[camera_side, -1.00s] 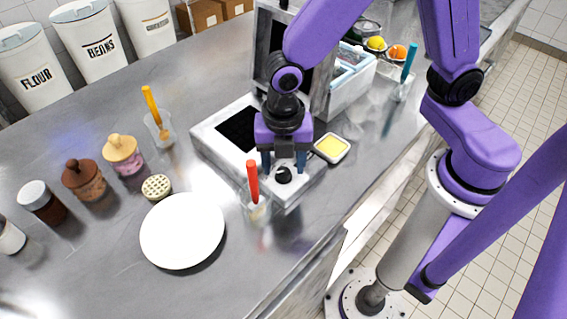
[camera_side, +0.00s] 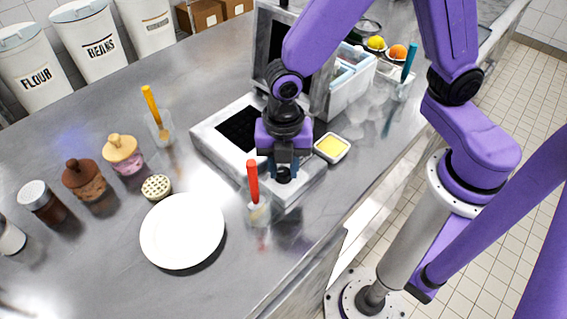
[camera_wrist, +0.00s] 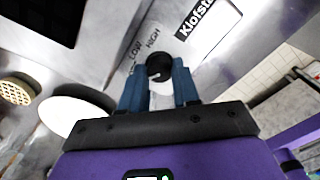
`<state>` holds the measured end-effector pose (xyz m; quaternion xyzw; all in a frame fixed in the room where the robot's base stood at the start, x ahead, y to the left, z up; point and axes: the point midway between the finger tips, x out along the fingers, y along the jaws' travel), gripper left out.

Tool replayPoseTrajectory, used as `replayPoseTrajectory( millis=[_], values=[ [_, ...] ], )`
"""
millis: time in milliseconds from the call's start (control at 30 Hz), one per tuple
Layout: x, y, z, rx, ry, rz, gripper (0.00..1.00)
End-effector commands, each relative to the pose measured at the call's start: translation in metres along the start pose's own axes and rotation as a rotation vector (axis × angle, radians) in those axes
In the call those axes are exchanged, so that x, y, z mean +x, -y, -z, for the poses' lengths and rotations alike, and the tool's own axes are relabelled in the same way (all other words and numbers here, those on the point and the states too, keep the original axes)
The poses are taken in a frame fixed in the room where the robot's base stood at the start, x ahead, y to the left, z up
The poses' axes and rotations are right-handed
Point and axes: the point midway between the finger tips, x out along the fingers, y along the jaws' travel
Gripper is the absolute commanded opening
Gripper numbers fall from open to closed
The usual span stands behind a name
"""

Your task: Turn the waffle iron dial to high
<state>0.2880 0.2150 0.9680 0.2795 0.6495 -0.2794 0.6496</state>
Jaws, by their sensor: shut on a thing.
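The waffle iron (camera_side: 212,132) stands open on the steel counter, with a dark cooking plate in its white body. Its black dial (camera_side: 284,174) is at the front corner of the body. My gripper (camera_side: 284,171) points down over that corner, its blue fingers shut on the dial. The wrist view shows the dial (camera_wrist: 159,67) between the blue fingers of my gripper (camera_wrist: 160,80). The labels LOW and HIGH are printed beside the dial there. A light mark shows on the dial, but I cannot tell its exact setting.
A cup with a red-handled tool (camera_side: 253,185) stands close left of my gripper. A dish of yellow batter or butter (camera_side: 332,147) sits close right.

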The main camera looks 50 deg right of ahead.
Motion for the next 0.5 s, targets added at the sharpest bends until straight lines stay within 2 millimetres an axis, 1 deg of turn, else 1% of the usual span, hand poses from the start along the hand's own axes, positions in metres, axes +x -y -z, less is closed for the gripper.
replayPoseTrajectory(
  millis=[267,500],
  values=[
    [-0.0004,0.0000,0.0001,0.148,0.000,0.001,0.00],
    [-0.0005,0.0000,-0.0001,0.367,0.000,0.001,0.00]
  ],
)
